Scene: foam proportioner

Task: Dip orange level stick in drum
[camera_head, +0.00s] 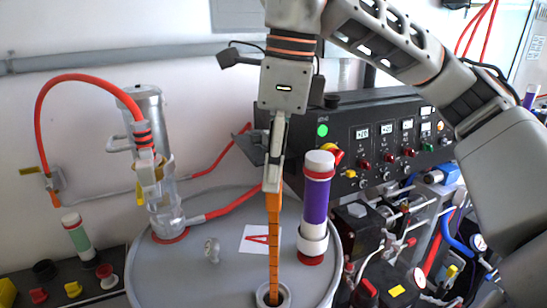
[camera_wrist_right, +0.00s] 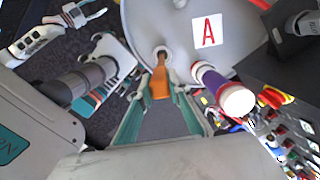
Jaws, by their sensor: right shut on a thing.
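The orange level stick (camera_head: 274,240) stands nearly upright in the head view, and its lower end is inside the round opening (camera_head: 284,297) in the drum's top. The grey drum (camera_head: 180,275) carries a white card with a red A. My right gripper (camera_head: 274,178) is shut on the stick's upper end, above the drum. In the right wrist view the stick (camera_wrist_right: 160,82) lies between the two fingers and runs to the opening in the drum (camera_wrist_right: 185,40). The part of the stick below the rim is hidden.
A purple and white cylinder (camera_head: 316,205) stands on the drum close to the right of the stick. A clear pump with a red hose (camera_head: 165,205) stands at the drum's left. A black control panel (camera_head: 385,140) with knobs and gauges is behind to the right.

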